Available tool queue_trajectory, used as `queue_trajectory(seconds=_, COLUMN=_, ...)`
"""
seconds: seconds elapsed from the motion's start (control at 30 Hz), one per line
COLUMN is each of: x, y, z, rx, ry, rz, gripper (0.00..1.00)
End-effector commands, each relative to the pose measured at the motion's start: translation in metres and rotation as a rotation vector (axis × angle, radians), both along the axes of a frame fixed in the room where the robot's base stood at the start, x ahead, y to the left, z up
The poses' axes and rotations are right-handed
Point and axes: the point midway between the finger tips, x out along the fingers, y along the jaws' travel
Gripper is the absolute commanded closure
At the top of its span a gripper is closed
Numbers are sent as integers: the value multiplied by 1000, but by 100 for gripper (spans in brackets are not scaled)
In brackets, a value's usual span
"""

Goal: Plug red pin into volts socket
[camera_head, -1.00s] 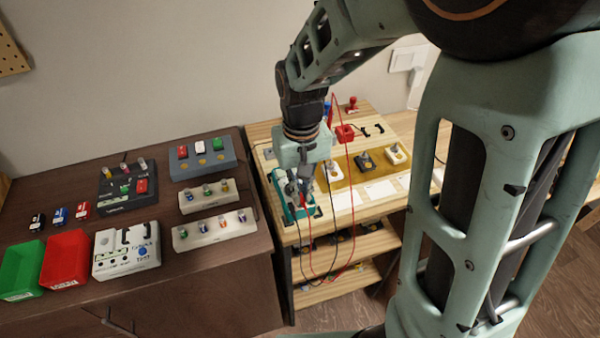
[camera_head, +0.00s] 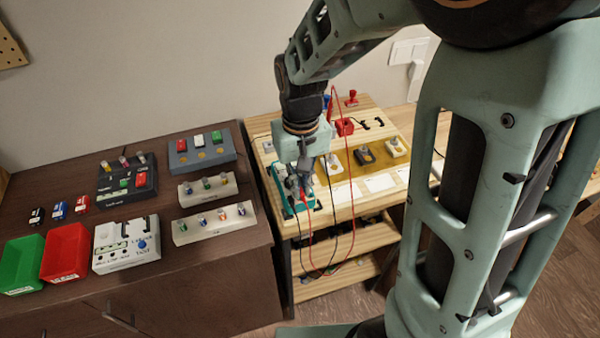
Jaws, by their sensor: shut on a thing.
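My gripper (camera_head: 303,190) points down over the teal multimeter-like device (camera_head: 289,208) at the front left of the light wooden bench. It is shut on the red pin, which is mostly hidden between the fingers. A red cable (camera_head: 341,130) loops up from behind the gripper and down past the bench's front edge. A black cable hangs beside it. The gripper covers much of the teal device, so I cannot see the volts socket or tell whether the pin touches it.
On the dark cabinet at left stand green (camera_head: 22,262) and red (camera_head: 65,250) bins, a white tester (camera_head: 125,243) and racks of small parts.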

Motion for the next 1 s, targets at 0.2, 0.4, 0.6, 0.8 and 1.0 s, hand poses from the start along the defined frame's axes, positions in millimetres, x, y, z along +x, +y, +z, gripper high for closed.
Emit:
queue_trajectory(seconds=0.2, x=0, y=0, z=-7, rx=0, ry=0, rz=0, gripper=100)
queue_trajectory(seconds=0.4, x=0, y=0, z=-12, rx=0, ry=0, rz=0, gripper=100)
queue_trajectory(seconds=0.6, x=0, y=0, z=-17, rx=0, ry=0, rz=0, gripper=100)
queue_trajectory(seconds=0.8, x=0, y=0, z=-19, rx=0, ry=0, rz=0, gripper=100)
queue_trajectory(seconds=1.0, x=0, y=0, z=-19, rx=0, ry=0, rz=0, gripper=100)
